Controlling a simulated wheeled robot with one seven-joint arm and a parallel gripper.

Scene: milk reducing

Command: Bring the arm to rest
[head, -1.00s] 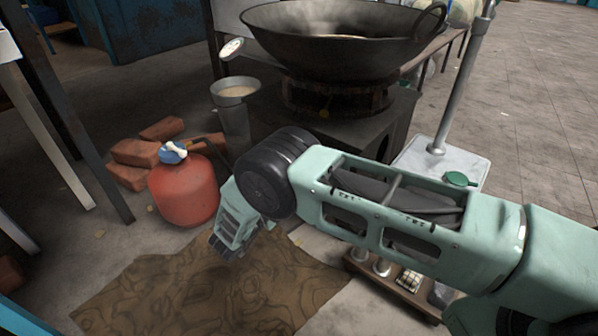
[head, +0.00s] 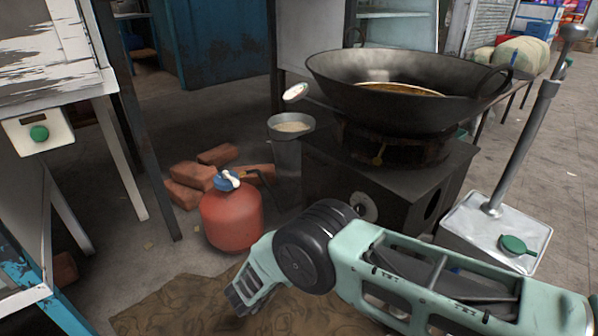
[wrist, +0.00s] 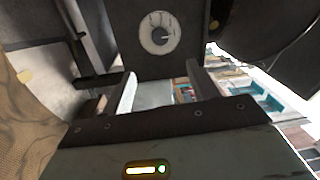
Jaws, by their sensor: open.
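My arm, pale green with a black joint, reaches in from the lower right of the head view. My gripper (head: 240,299) hangs at its end, low over the brown patterned mat and in front of the red gas cylinder (head: 231,218). In the wrist view my gripper (wrist: 163,88) shows two fingers spread apart with nothing between them. Beyond them is the dark stove (wrist: 185,60) with its round white dial (wrist: 160,33). The fingertips are small and partly unclear in the head view.
A large black wok (head: 400,105) stands on the stove (head: 385,185). A metal bucket (head: 288,155) and bricks (head: 200,178) lie behind the cylinder. A white-topped stand with a pole (head: 490,230) is at right. The mat (head: 180,305) lies beneath my gripper. Open floor (head: 130,270) is at left.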

